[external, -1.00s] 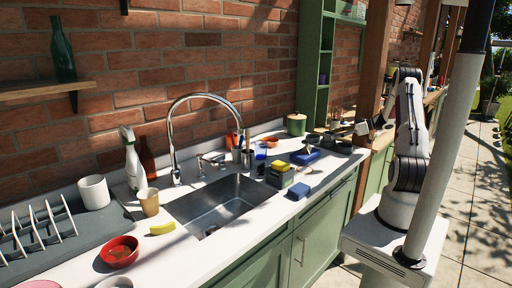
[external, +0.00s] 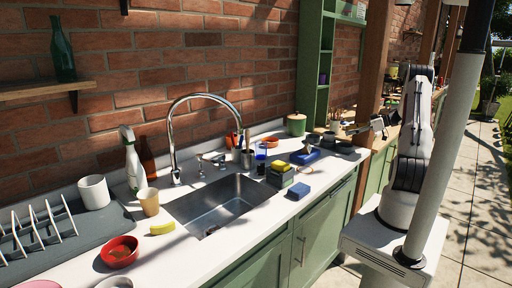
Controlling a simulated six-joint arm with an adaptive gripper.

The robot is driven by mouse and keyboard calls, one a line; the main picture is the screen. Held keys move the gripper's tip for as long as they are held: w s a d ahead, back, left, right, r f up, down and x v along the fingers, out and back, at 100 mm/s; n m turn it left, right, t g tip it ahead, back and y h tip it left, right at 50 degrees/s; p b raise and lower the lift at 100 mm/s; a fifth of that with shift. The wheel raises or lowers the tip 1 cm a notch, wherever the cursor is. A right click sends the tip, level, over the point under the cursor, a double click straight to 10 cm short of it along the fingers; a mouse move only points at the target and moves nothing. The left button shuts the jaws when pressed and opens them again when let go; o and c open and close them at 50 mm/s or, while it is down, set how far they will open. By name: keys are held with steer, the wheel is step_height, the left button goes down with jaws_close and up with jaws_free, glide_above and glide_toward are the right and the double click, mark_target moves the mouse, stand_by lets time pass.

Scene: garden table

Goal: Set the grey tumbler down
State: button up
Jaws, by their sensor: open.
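A small grey metallic cup (external: 247,160) stands upright on the counter behind the right end of the sink. It may be the grey tumbler, but it is too small here to be sure. My gripper (external: 352,130) is at the right, over the far end of the counter near the wooden post, pointing left. It is small in view and appears open with nothing seen between its fingers. It is well apart from the grey cup.
Beside the grey cup are a blue glass (external: 261,151), a dark caddy with sponges (external: 280,174) and a blue box (external: 298,190). A green canister (external: 296,124) stands behind. The sink (external: 225,203) and tall faucet (external: 173,125) lie left.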

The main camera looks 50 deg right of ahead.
stand_by(0.4)
steer(key=w+a+r+t+h, duration=0.1)
steer(key=w+r+h, duration=0.3)
steer(key=w+r, duration=0.45)
steer(key=w+a+r+m+h, duration=0.35)
steer(key=a+r+h, duration=0.35)
steer(key=a+r, duration=0.55)
steer(key=s+a+f+g+y, duration=0.3)
steer(key=s+a+f+g, duration=0.1)
steer(key=s+a, duration=1)
steer(key=s+a+f+m+g+y, duration=0.1)
steer(key=s+a+f, duration=0.5)
steer(key=s+a, duration=0.9)
steer(key=g+y, duration=0.1)
steer(key=g, duration=0.1)
steer(key=shift+f+g+y, duration=0.4)
steer(key=shift+d, duration=0.1)
